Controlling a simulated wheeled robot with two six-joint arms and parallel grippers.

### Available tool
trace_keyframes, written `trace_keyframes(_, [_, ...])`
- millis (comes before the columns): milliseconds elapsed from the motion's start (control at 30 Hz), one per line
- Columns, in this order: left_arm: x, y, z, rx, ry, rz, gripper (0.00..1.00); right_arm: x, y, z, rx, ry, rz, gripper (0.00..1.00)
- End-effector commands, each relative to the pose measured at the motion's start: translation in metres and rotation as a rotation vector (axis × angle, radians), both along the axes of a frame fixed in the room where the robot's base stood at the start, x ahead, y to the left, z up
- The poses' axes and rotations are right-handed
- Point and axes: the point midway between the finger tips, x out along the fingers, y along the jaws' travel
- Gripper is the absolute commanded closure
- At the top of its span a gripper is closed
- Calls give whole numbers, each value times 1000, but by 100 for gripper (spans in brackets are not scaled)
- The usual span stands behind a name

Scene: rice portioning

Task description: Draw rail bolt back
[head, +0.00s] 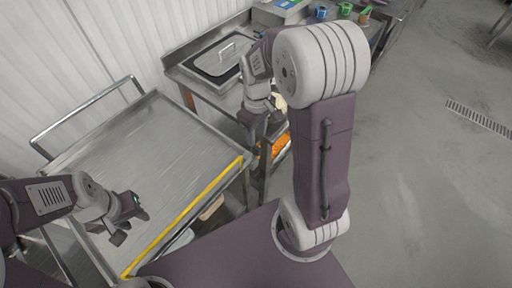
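I cannot make out a rail bolt in the head view. My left gripper (132,228) is over the front part of a steel cart top (140,140), left of its yellow edge strip (190,213). Its two fingers stand apart with nothing between them. My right gripper (262,118) points down at the front edge of the steel counter (218,97), near the cart's far right corner. Its fingertips are small and partly hidden by my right arm, so I cannot tell what they touch.
A lidded pan (222,55) is set in the counter. Small containers with blue and green tops (345,9) stand farther back. Something orange (280,146) shows under the counter. The cart top is bare, with a push handle (85,105) at its far left. Open floor (430,150) lies right.

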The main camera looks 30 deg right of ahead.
Motion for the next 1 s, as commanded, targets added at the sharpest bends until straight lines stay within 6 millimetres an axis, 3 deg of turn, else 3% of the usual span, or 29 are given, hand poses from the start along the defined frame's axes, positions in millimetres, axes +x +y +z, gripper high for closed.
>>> trace_keyframes(200, [0, 0, -4, 0, 0, 0, 64, -2, 1, -47, 1, 7, -1, 62])
trace_keyframes(400, [0, 0, -6, 0, 0, 0, 64, -1, 1, -77, 1, 4, -2, 62])
trace_keyframes(733, [0, 0, -6, 0, 0, 0, 64, -1, 1, -84, 0, 0, -2, 62])
trace_keyframes(900, [0, 0, -6, 0, 0, 0, 64, -1, 1, -84, 0, 0, -2, 100])
trace_keyframes(1000, [0, 0, -6, 0, 0, 0, 64, -1, 1, -84, 0, 0, -2, 100])
